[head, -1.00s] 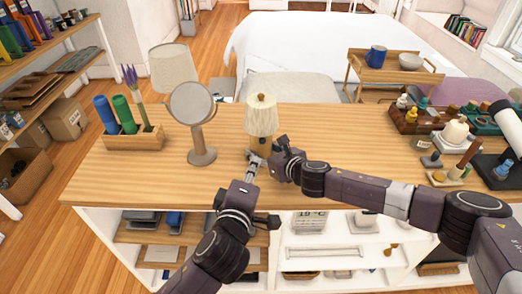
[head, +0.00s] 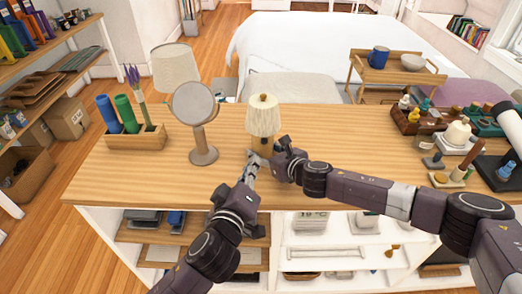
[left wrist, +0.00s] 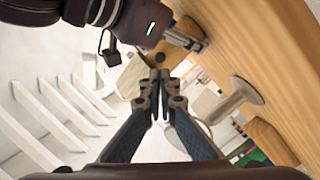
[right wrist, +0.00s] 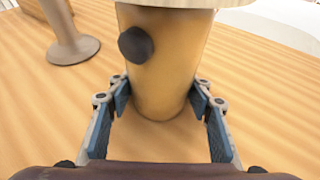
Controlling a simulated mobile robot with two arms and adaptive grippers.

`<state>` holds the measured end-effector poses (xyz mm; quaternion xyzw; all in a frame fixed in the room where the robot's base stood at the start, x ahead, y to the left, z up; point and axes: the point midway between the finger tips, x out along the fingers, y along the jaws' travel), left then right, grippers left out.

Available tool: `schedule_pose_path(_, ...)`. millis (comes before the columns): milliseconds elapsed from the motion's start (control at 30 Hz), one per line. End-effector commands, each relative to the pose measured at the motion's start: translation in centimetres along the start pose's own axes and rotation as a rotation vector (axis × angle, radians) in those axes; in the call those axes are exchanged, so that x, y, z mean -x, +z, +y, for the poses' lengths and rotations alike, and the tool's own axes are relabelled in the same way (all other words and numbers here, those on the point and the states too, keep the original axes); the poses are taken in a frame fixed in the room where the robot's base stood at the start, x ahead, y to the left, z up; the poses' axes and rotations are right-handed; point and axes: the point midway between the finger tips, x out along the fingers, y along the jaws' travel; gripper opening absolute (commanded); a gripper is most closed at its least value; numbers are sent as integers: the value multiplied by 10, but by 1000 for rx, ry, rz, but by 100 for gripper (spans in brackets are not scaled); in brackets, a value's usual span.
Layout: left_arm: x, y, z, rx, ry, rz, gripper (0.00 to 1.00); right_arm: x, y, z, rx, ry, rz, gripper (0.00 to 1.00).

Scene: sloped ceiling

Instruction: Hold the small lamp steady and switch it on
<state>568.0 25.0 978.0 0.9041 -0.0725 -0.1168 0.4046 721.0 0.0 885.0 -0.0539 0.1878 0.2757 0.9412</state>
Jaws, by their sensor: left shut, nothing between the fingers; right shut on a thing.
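The small lamp (head: 263,116) stands upright on the wooden counter, with a cream pleated shade and a round wooden finial. In the right wrist view its yellowish cylindrical base (right wrist: 165,75) carries a dark round knob (right wrist: 136,45). My right gripper (right wrist: 160,103) is shut on this base, one finger on each side. In the head view the right gripper (head: 276,158) partly hides the base. My left gripper (head: 254,156) is shut and empty, close to the left front of the base. Its fingertips (left wrist: 160,75) meet in the left wrist view. Contact with the knob cannot be told.
A round mirror (head: 194,104) stands left of the lamp, before a larger lamp (head: 174,68). A wooden holder (head: 135,137) with green and blue cylinders is further left. Trays with bottles (head: 420,119) fill the right. Counter (head: 120,180) is bare at front left.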

Motion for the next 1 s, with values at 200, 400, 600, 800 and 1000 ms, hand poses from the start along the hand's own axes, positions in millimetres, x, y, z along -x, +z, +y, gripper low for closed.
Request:
schedule_pose_path(200, -2, -3, -8, -411, 54, 5, 0, 0, 0, -1, 0, -1, 0, 12)
schedule_pose_path(400, -2, -5, -13, -784, 107, 24, 0, 0, 0, -1, 0, -1, -1, 12)
schedule_pose_path(600, -1, -6, -19, -1159, 159, 57, 0, 0, 0, -1, 0, -1, -1, 12)
schedule_pose_path(800, 1, -7, -24, -1530, 209, 108, 0, 0, 0, -1, 0, -1, -1, 12)
schedule_pose_path(1000, 5, -7, -30, -1898, 257, 179, 0, 0, 0, 0, 0, -1, -1, 12)
